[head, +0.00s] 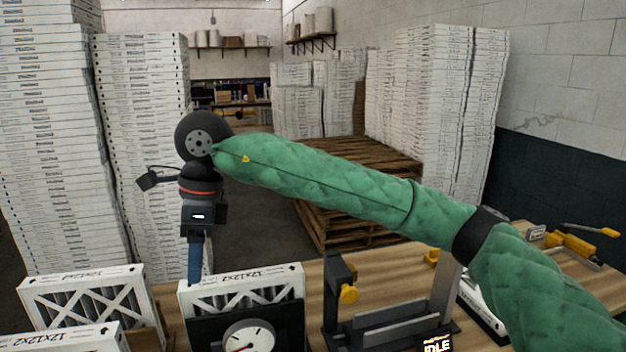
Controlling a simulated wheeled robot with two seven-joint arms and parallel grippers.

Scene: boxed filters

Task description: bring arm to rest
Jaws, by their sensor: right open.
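My right arm, in a green padded sleeve (330,190), reaches in from the right across the head view. Its wrist bends down at a black round joint, and my right gripper (195,278) points down at the left end. The gripper is open, seen edge-on, with blue fingers. Its fingertips overlap the left top edge of a boxed filter (262,288) in the picture; I cannot tell whether they touch it. Nothing shows held in the fingers. My left gripper is not in view.
A dial gauge (249,338) stands before that filter. More boxed filters (85,298) stand at left. A black fixture with a yellow knob (348,294) and a yellow-handled tool (575,246) are on the wooden bench (312,285). Tall box stacks (145,120) and pallets (350,225) stand behind.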

